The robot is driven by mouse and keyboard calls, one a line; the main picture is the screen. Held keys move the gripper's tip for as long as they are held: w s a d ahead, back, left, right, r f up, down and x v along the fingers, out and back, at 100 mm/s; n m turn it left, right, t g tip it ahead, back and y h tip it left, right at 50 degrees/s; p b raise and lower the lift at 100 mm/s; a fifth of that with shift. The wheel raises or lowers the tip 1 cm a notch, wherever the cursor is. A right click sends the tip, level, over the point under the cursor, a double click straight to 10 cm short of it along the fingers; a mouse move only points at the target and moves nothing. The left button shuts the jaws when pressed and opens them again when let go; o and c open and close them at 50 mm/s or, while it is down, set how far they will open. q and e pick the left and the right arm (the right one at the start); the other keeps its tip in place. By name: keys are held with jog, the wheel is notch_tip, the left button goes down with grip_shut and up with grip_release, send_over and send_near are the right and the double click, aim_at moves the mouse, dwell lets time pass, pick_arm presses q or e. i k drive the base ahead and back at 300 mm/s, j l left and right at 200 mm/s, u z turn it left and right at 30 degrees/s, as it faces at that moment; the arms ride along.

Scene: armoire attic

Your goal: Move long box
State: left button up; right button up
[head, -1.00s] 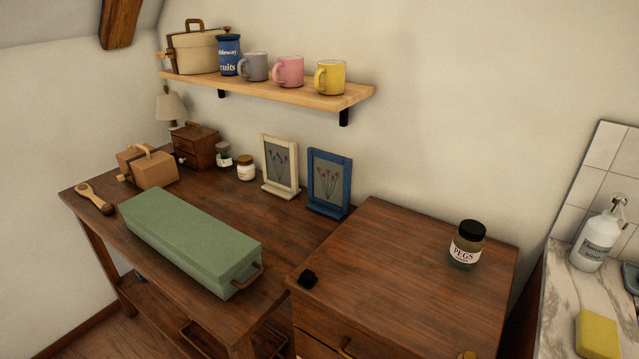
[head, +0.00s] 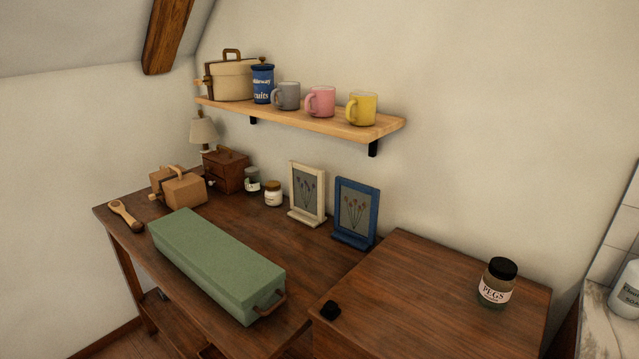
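The long box (head: 215,262) is green with a flat lid and a brown handle (head: 268,303) on its near right end. It lies diagonally on the dark wooden desk (head: 310,255), close to the front edge. Neither of my grippers shows in the head view, and nothing is touching the box.
A wooden box with a handle (head: 178,188), a brush-like wooden tool (head: 125,214), a small drawer chest (head: 226,171), two jars and two picture frames (head: 355,212) stand around the box. A PEGS jar (head: 497,283) and a small black object (head: 330,310) sit on the cabinet (head: 425,295). A shelf (head: 340,126) hangs above.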

aim_at(249, 286)
jog(key=i+j+z, duration=0.2)
jog(key=j, duration=0.2)
jog(key=i+j+z, duration=0.2)
jog(key=j, duration=0.2)
jog(key=j+z, duration=0.2)
jog(key=j, duration=0.2)
